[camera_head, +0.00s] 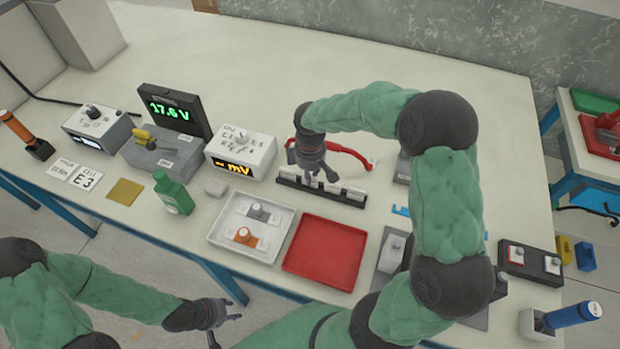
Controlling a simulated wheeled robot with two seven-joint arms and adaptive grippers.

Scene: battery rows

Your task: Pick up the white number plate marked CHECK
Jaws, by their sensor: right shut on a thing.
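A long black rack (290,181) on the table holds several small white plates, such as the white plate (354,194) near its right end. My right gripper (318,181) reaches down onto the middle of this rack and is shut on a white plate there; the fingers cover most of it. I cannot read any CHECK marking on the plates at this size. My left gripper (222,321) is low in front of the table, away from the rack, and looks empty.
A red cable (345,149) lies just behind the rack. A white tray (216,237) with two parts and an empty red tray (325,254) lie in front.

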